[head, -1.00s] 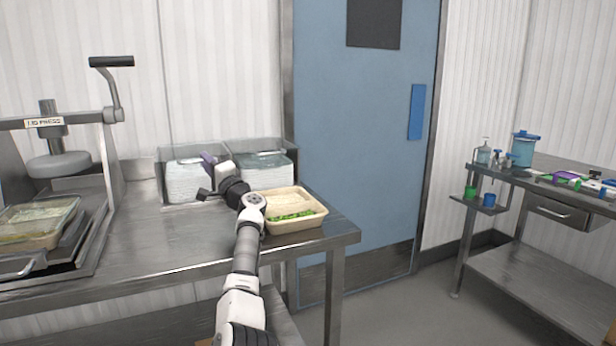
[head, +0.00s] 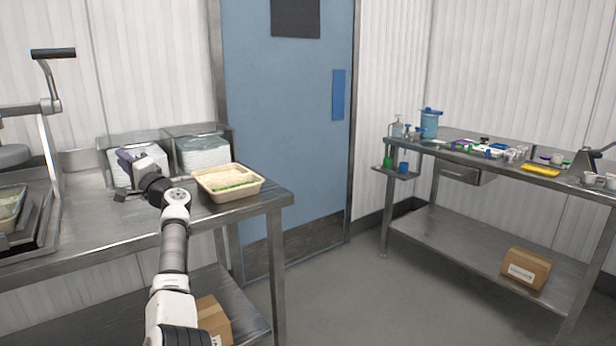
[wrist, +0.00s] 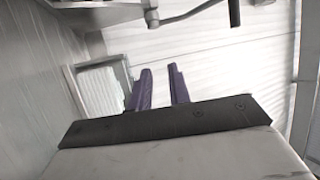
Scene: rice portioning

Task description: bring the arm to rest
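My arm reaches out over the left steel table (head: 95,235). My gripper (head: 124,157) is in front of the clear bins, at the table's back, with its purple fingers turned away from the head camera. In the wrist view the two purple fingers of my gripper (wrist: 160,88) stand apart with nothing between them. A cream tray (head: 256,190) with pale contents and a green strip sits near the table's right end, just right of my wrist and apart from the fingers.
Clear bins (head: 226,133) with white stacked items stand against the wall. A lever press (head: 50,106) is at the left. A blue door (head: 280,110) and open floor (head: 350,290) separate this table from the right table (head: 455,225), which holds small items. A cardboard box (head: 526,268) lies on its shelf.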

